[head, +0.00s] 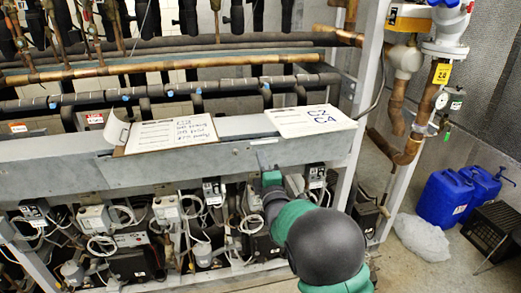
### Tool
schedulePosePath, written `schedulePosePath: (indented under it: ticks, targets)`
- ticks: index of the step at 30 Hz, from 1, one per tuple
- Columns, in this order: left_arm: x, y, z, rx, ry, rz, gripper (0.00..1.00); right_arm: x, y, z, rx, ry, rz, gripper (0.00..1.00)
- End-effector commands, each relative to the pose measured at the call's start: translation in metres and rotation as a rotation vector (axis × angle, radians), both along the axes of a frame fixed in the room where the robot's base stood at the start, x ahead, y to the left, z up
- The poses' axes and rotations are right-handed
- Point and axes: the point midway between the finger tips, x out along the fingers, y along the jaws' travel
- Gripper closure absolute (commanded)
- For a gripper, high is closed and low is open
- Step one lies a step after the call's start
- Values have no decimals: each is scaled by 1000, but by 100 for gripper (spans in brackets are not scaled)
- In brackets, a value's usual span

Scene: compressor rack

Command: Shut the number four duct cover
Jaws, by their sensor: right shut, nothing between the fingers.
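A long grey duct (60,178) runs across the front of the compressor rack, above the wired boxes. No cover marked four can be told apart on it, and I cannot tell whether any cover stands open. A white card reading C2 C4 (318,121) lies on top of the duct at the right. My right arm reaches up from the bottom, and my right gripper (264,168) is shut and empty at the duct's front face, below that card. Whether it touches the duct is unclear. My left gripper is out of view.
Wired control boxes (167,209) fill the rack below. Copper pipes (160,70) run behind. A rack post (368,75), blue canisters (445,198) and a black crate (493,230) are at the right.

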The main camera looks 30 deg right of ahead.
Motion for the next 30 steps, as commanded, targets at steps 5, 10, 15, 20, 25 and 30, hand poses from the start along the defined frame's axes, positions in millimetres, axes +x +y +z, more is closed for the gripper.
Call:
schedulePosePath:
  ticks: [5, 10, 15, 20, 25, 30]
  targets:
    - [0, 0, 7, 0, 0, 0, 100, 24, -11, 5, 3, -1, -1, 100]
    - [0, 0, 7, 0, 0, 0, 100, 31, -14, 5, 4, 1, -2, 100]
    - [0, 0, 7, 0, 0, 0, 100, 31, -13, 6, 3, 0, -3, 100]
    - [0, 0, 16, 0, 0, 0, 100, 33, -11, 13, 6, 17, -1, 100]
    - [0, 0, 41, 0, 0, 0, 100, 48, -16, 23, 33, 113, 0, 100]
    - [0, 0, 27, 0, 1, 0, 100, 56, -19, 20, 36, 117, -1, 100]
